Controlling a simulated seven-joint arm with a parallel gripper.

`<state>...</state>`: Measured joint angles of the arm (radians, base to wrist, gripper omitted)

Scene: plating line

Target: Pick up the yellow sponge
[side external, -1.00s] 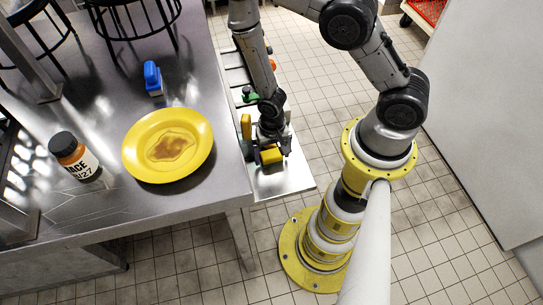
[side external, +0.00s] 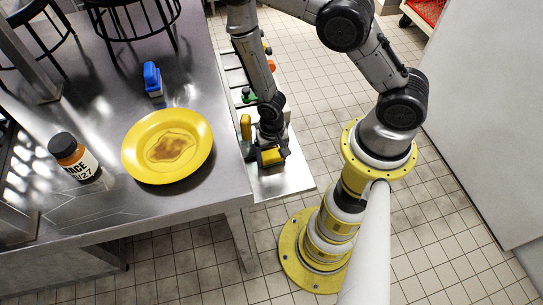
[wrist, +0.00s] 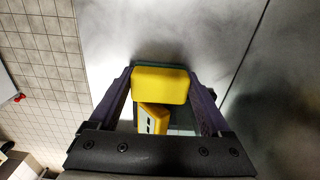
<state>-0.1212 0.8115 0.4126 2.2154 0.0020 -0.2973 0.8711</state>
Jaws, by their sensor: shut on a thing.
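The yellow sponge (wrist: 160,84), with a dark green edge, lies between the two fingers of my gripper (wrist: 159,76) in the wrist view. The fingers press on its left and right sides, so my gripper is shut on it. In the side external view the sponge (side external: 271,157) shows just below my gripper (side external: 270,149), low over the grey metal shelf beside the table. I cannot tell whether the sponge still touches the shelf. The wrist hides part of it.
A yellow piece with dark marks (wrist: 153,118) shows nearer the wrist camera, behind the sponge. The steel table (side external: 105,215) stands to the left, its edge close to my gripper. On it are a stained yellow plate (side external: 195,122), a blue-topped item (side external: 152,75) and an orange bottle (side external: 75,160).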

